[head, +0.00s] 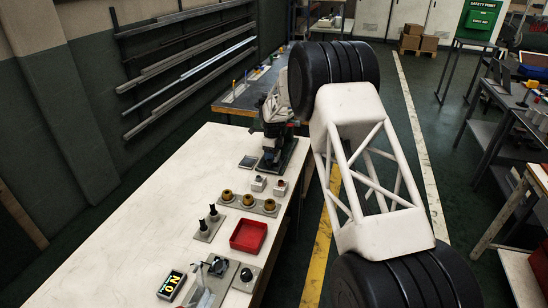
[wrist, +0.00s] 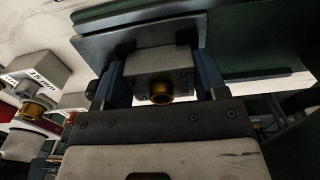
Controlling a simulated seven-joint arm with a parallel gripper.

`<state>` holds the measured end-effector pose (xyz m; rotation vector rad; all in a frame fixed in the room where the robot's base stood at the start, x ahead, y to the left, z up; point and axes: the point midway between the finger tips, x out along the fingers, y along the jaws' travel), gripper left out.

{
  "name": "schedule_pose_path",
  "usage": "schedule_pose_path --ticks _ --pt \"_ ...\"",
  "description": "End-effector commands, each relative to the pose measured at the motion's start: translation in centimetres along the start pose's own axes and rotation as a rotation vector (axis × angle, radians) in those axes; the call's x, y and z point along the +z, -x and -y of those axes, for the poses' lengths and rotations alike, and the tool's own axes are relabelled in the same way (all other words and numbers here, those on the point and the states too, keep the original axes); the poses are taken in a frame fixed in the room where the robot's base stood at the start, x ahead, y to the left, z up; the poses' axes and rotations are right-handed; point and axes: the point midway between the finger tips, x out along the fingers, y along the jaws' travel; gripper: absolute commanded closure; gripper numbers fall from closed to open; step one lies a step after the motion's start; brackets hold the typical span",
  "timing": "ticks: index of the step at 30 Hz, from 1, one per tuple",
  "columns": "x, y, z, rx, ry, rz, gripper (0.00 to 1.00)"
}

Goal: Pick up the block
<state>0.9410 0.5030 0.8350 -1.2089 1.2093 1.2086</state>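A grey block (wrist: 160,64) with dark markings on its side and a brass-coloured round part below it is between the fingers of my gripper (wrist: 160,80) in the wrist view. The blue-grey fingers lie flush along its left and right sides, with no clear gap. A dark plate (wrist: 120,42) is right behind the block. I cannot tell whether the block rests on it. In the head view my gripper (head: 275,135) is low over a dark base at the table's right edge. The block is hidden there.
The white table (head: 140,210) holds two small pale blocks (head: 259,184), a plate with brass rings (head: 248,204), black pegs (head: 209,222) and a red tray (head: 248,236). A block marked "15 mm" (wrist: 35,70) is left in the wrist view. The table's left part is clear.

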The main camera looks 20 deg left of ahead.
Motion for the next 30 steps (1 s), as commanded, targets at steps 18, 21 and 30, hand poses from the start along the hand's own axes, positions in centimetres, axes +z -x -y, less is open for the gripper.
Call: schedule_pose_path --ticks 18,21,30 --pt "0.0 2.0 0.0 -0.001 0.000 0.001 0.69" --pt "0.0 3.3 0.0 -0.002 0.000 0.001 0.69" --pt "0.0 9.1 0.1 -0.003 0.000 0.002 0.69"
